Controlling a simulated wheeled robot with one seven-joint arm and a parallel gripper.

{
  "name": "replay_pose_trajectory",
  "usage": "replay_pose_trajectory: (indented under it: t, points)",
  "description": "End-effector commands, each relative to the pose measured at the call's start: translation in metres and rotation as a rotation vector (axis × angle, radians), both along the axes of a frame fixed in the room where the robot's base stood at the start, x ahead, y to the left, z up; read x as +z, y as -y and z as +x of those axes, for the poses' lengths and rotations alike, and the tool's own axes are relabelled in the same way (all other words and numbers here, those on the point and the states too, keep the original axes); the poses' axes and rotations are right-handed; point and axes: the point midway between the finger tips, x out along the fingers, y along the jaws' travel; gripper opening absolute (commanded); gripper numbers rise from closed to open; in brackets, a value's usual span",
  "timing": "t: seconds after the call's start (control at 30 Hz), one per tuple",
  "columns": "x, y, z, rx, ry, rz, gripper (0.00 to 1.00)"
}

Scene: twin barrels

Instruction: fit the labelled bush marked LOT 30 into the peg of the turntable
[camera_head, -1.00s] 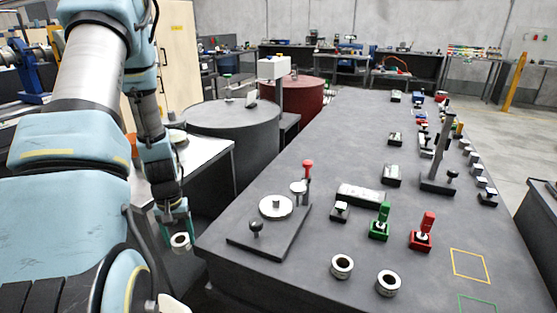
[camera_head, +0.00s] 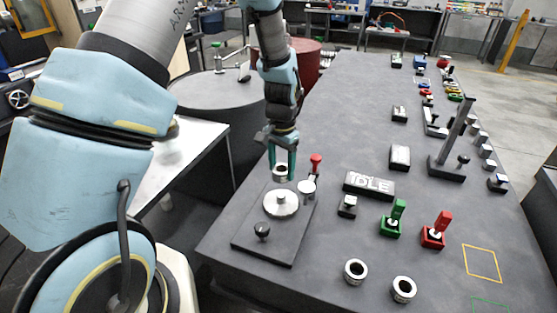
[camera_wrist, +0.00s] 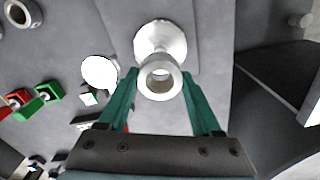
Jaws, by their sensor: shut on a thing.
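My gripper (camera_head: 283,166) is shut on a metal bush (camera_head: 281,171), a short ring with a bored hole. In the wrist view the bush (camera_wrist: 158,82) sits between the green fingertips, its hole facing the camera. The turntable (camera_head: 280,203) is a pale disc on a dark base plate, with a short peg (camera_head: 281,197) at its middle. The bush is above the turntable and looks apart from it. In the wrist view the disc (camera_wrist: 160,35) shows just beyond the bush, and the peg is largely hidden. No label on the held bush is readable.
Two other bushes (camera_head: 355,271) (camera_head: 403,288) stand on the bench at the front. A red-knobbed post (camera_head: 315,163) stands right behind the turntable, and a black knob (camera_head: 262,231) is on its plate. Green (camera_head: 394,218) and red (camera_head: 437,230) switches stand to the right.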

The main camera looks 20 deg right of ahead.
Motion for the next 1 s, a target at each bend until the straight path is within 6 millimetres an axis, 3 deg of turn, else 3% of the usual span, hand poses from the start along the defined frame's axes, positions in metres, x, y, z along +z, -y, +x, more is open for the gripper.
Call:
replay_pose_trajectory:
  t: [0.37,1.0]
  points:
    - [0.000,-0.002,0.000,0.003,0.000,0.000,0.00]
    - [-0.050,-0.002,0.001,0.005,0.000,-0.001,0.00]
